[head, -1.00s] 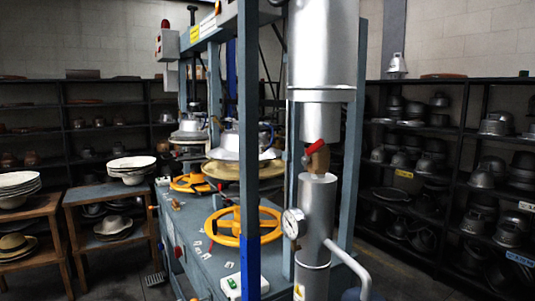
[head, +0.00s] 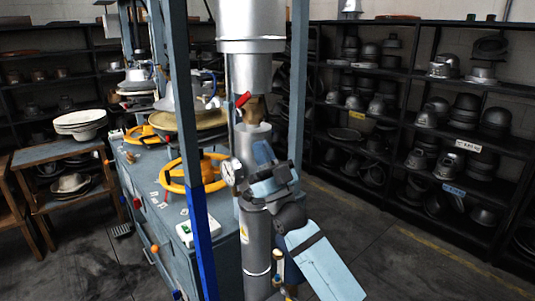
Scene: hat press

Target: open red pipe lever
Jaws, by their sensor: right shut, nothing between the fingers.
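The red pipe lever (head: 243,99) is a small red handle. It sits on a brass-coloured valve (head: 254,108) between the wide silver upper pipe (head: 250,65) and the narrower silver lower pipe (head: 254,136). The lever tilts, with its upper end to the right. My right gripper (head: 263,152) is in front of the lower pipe, below the lever and a little to its right, apart from it. Its fingers are shut and empty, and it hides part of the lower pipe. My left gripper is not in view.
A round pressure gauge (head: 232,172) is on the lower pipe, close to my right gripper. A blue-grey press frame post (head: 188,140) stands left of the pipe. Yellow handwheels (head: 170,178) are on the bench. Shelves with metal hat moulds (head: 470,120) stand at right.

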